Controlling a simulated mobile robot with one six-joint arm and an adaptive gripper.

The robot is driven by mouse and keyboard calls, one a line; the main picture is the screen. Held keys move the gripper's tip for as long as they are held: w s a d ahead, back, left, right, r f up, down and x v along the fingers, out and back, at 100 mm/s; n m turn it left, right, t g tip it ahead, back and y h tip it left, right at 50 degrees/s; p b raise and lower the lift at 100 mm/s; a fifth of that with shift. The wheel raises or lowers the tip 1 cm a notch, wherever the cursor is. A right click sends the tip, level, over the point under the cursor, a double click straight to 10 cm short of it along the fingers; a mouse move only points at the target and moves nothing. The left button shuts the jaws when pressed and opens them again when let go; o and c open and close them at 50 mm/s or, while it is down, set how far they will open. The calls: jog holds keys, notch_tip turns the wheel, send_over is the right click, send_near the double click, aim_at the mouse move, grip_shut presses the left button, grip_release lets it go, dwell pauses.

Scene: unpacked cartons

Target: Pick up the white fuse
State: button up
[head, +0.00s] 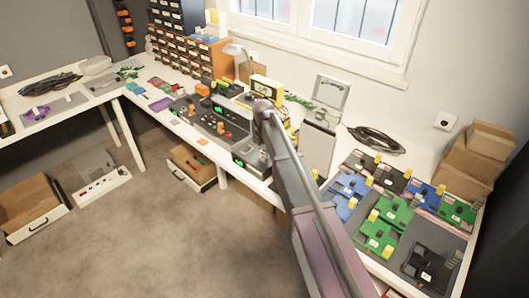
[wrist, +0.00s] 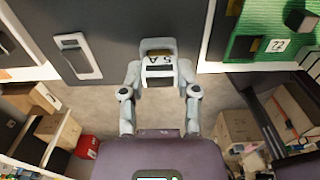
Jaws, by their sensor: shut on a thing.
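The white fuse (wrist: 158,72) shows in the wrist view, with a dark "5 A" marking that reads upside down. My gripper (wrist: 159,86) has a grey finger on each side of it and is shut on it. The fuse is held beyond the purple wrist housing, with dark mat and floor visible behind it. In the head view my raised arm crosses the middle of the bench, and I cannot make out the gripper or the fuse there.
Green, blue and dark circuit boards (head: 390,215) fill the bench's right end. A green board (wrist: 262,35) is beside the fuse in the wrist view. Brown cartons (head: 480,150) stand at the far right. An open carton (head: 190,165) is under the bench. The floor (head: 150,240) is mostly clear.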

aim_at(264, 150)
jog(key=shift+r+p, duration=0.6)
jog(key=shift+r, duration=0.2)
jog(key=shift+r+p, duration=0.8)
jog(key=s+a+r+p, duration=0.1)
jog(key=s+a, duration=0.8)
jog(key=s, duration=0.3)
jog(key=shift+s+a, duration=0.3)
jog(key=shift+s, duration=0.1)
jog(key=shift+r, duration=0.1)
jog(key=shift+r, duration=0.1)
jog(key=shift+r+p, duration=0.55)
jog(key=shift+p, duration=0.2)
